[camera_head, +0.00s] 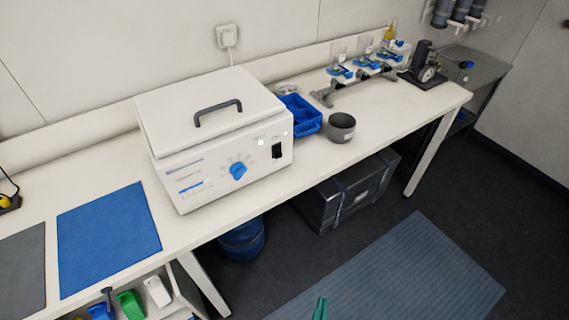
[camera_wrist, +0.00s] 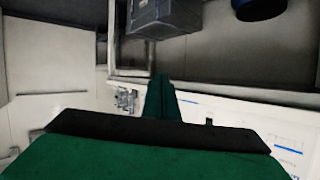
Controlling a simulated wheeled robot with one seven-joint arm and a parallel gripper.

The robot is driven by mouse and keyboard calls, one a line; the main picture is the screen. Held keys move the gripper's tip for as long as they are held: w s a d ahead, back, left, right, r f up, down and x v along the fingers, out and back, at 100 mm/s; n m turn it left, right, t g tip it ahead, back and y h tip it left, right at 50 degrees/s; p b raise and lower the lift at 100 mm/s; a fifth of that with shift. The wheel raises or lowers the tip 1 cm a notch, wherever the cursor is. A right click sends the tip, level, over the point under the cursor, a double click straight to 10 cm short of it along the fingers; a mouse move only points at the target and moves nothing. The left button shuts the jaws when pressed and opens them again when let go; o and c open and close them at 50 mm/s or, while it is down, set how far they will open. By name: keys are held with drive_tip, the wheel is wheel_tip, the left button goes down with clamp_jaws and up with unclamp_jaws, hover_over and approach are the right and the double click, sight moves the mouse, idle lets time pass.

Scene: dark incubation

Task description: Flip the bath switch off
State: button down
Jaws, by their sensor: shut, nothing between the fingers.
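The bath (camera_head: 215,135) is a white box with a grey-handled lid on the bench. Its front has a blue knob (camera_head: 238,170) and, to the right, a black rocker switch (camera_head: 277,151). A small bright light (camera_head: 261,142) shows left of the switch. Which way the rocker is tipped is too small to tell. My gripper (camera_head: 320,308) shows as a green tip at the bottom edge, well apart from the bath in the picture. In the wrist view its green fingers (camera_wrist: 161,98) are together and empty.
A blue tray (camera_head: 301,115) and a dark grey pot (camera_head: 341,127) stand right of the bath. A blue mat (camera_head: 105,237) lies to its left. Below the bench are a black case (camera_head: 350,192) and a blue bin (camera_head: 242,240). The floor mat (camera_head: 400,275) is clear.

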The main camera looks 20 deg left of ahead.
sight(278, 152)
drive_tip(key=w+a+r+n+g+y, duration=0.1)
drive_tip(key=w+a+r+y, duration=0.15)
drive_tip(key=w, duration=0.55)
drive_tip(key=w+a+r+n+y, duration=0.2)
drive_tip(key=w+r, duration=0.1)
drive_tip(key=w, duration=0.5)
drive_tip(key=w+a+r+n+g+y, duration=0.1)
drive_tip(key=w+a+r+n+y, duration=0.1)
drive_tip(key=r, duration=0.3)
drive_tip(key=w+a+r+n+g+y, duration=0.1)
drive_tip(key=w+r+n+y, duration=0.1)
drive_tip(key=r, duration=0.4)
drive_tip(key=w+a+r+n+g+y, duration=0.1)
drive_tip(key=a+r+n+g+y, duration=0.1)
drive_tip(key=r+n, duration=0.2)
wheel_tip(278, 152, up, 2)
drive_tip(key=shift+w+a, duration=0.3)
drive_tip(key=shift+w, duration=0.1)
drive_tip(key=x, duration=1.4)
drive_tip(key=shift+a, duration=0.1)
